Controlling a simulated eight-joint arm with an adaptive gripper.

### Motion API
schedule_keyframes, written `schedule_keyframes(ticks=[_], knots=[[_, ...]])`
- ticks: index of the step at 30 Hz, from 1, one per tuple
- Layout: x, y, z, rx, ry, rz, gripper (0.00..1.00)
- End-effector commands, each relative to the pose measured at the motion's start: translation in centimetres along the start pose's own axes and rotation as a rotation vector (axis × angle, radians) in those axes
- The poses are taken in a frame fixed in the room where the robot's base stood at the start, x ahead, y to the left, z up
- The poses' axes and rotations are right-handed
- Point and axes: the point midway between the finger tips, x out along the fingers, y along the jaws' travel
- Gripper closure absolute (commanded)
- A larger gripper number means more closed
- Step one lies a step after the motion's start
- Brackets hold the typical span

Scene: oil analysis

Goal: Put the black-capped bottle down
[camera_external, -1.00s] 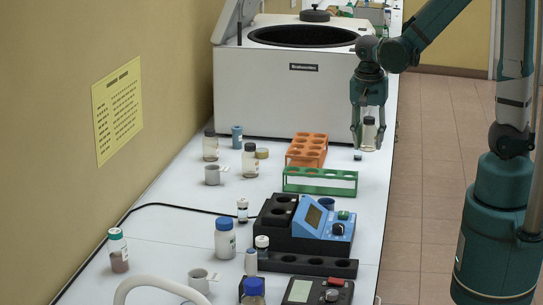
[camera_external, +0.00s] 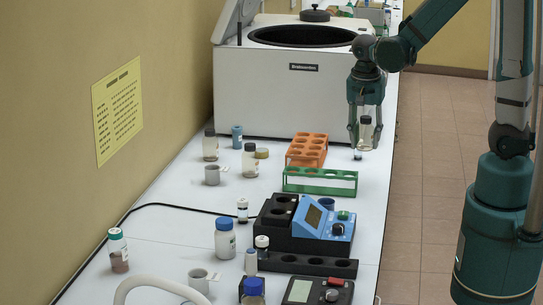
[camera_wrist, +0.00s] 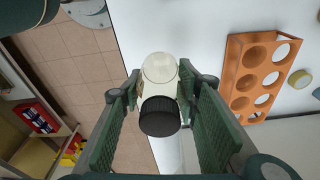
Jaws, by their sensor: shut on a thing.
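The black-capped bottle (camera_wrist: 159,112) is clear glass with a pale label and a black cap. My gripper (camera_external: 365,135) is shut on it near the right edge of the bench, in front of the white centrifuge. In the wrist view, the two green fingers (camera_wrist: 160,118) flank the bottle, with its black cap nearest the camera. The bottle also shows between the fingers in the external view (camera_external: 366,133). I cannot tell whether its base touches the bench.
The orange rack (camera_external: 307,149) and green rack (camera_external: 320,182) stand left of my gripper. The white centrifuge (camera_external: 290,90) stands behind it. The bench edge drops off to the right.

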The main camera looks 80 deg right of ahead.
Motion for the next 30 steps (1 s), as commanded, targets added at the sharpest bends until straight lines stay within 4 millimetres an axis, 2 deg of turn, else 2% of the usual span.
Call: schedule_keyframes(ticks=[8,14,23,30], knots=[[-1.2,-4.7,1.4,-0.045,0.0,-0.007,0.82],[-2.3,-9.7,3.3,-0.092,0.0,-0.014,0.82],[-3.7,-17.1,7.4,-0.166,0.0,-0.025,0.82],[-4.7,-22.7,11.5,-0.225,0.0,-0.034,0.82]])
